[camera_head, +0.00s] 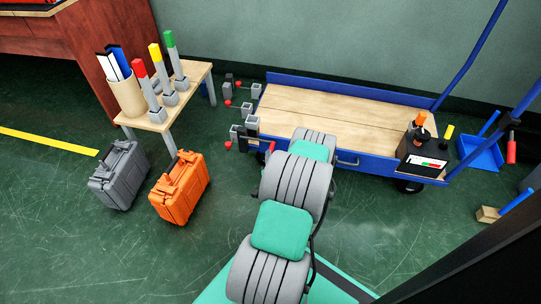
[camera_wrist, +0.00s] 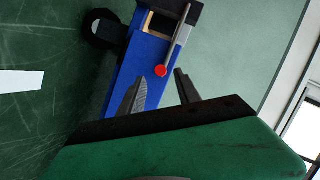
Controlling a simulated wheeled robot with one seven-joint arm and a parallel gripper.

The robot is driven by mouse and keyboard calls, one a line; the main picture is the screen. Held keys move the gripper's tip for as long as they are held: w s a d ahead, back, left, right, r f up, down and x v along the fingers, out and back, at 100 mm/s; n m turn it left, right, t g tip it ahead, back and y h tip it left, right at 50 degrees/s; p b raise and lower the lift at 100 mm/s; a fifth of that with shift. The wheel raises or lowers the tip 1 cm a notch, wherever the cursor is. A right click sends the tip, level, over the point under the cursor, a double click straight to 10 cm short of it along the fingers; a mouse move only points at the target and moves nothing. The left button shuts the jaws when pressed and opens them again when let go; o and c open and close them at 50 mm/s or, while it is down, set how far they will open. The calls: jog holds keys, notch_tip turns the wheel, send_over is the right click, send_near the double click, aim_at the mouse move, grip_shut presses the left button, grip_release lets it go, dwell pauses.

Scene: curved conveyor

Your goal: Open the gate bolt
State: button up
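In the wrist view a slim grey rod with a red round end (camera_wrist: 161,71) lies along the blue cart side; it looks like a bolt or lever, but I cannot tell which. My gripper (camera_wrist: 160,88) is open and empty, its two dark fingers apart on either side below the red end. I cannot tell whether they touch it. In the head view, grey brackets with red knobs (camera_head: 246,107) stand at the left end of the blue cart with a wooden deck (camera_head: 325,112). My arm reaches the cart's near side there and hides my gripper.
A grey case (camera_head: 118,176) and an orange case (camera_head: 181,188) stand on the floor at left, by a small wooden table (camera_head: 189,87) with coloured-top posts. A black box (camera_head: 425,153) sits on the cart's right end. A blue dustpan (camera_head: 480,153) lies to the right.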

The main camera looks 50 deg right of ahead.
jog(key=b+x, duration=0.1)
jog(key=x, duration=0.5)
jog(key=shift+w, duration=0.2)
grip_shut()
dwell(1.1)
